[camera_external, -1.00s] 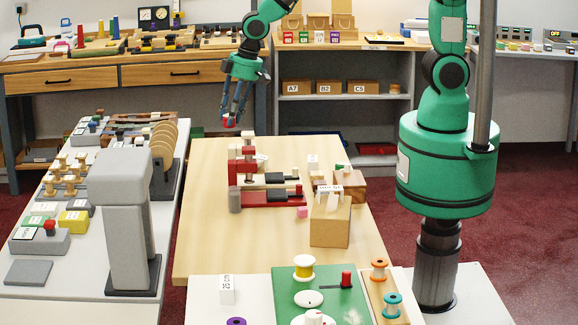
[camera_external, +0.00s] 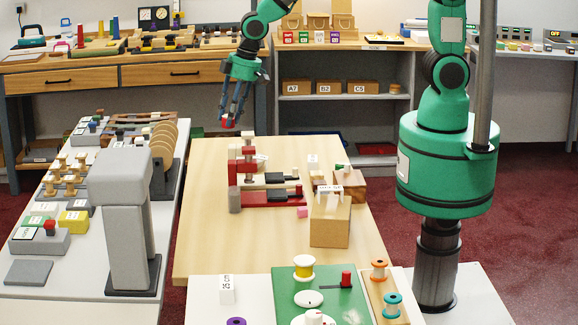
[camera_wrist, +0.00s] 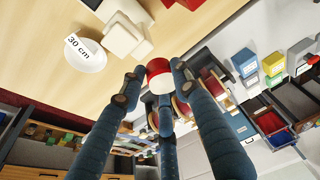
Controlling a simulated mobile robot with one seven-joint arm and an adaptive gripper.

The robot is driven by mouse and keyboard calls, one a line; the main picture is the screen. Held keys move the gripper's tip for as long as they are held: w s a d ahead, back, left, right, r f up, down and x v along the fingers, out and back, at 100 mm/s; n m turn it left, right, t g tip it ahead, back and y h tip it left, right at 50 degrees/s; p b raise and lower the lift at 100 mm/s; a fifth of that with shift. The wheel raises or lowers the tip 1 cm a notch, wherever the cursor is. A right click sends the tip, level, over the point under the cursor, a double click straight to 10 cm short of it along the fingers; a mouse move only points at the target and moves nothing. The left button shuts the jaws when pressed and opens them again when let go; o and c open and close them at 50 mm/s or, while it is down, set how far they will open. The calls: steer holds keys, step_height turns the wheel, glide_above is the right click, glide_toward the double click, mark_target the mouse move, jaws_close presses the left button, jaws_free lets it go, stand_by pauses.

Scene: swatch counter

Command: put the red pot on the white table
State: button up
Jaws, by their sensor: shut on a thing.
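A small red pot (camera_external: 227,124) with a pale end is held at the fingertips of my gripper (camera_external: 231,118). In the wrist view the red pot (camera_wrist: 158,70) sits between the blue fingers, and my gripper (camera_wrist: 156,84) is shut on it. The pot is in the air above the far left part of the wooden table. A long table with a white top (camera_external: 25,298) stands at the left. Another white-topped surface (camera_external: 205,311) is at the front. The pictures do not tell which is meant.
The wooden table (camera_external: 205,210) carries a red and black vice-like device (camera_external: 270,198) and a cardboard box (camera_external: 330,222). The left white table is crowded with wooden spools, a grey column (camera_external: 125,215) and a yellow block (camera_external: 74,222). A grey shelf (camera_external: 343,106) stands behind.

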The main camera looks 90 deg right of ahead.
steer(key=w+a+n+b, duration=0.1)
steer(key=w+a, duration=0.3)
steer(key=a, duration=0.5)
steer(key=w+a+n, duration=0.1)
steer(key=w+a, duration=0.2)
steer(key=a, duration=0.7)
steer(key=n+y+b, duration=0.2)
steer(key=n+b, duration=0.2)
steer(key=n, duration=0.1)
glide_above(258, 312)
steer(key=s, duration=0.1)
steer(key=shift+g, duration=0.4)
steer(key=f, duration=0.4)
steer(key=shift+d+f, duration=0.2)
steer(key=shift+d, duration=0.05)
steer(key=shift+f+b, duration=0.35)
steer(key=shift+f, duration=2.15)
steer(key=shift+f, duration=0.1)
steer(key=shift+f+b, duration=0.55)
steer(key=shift+f, duration=1.8)
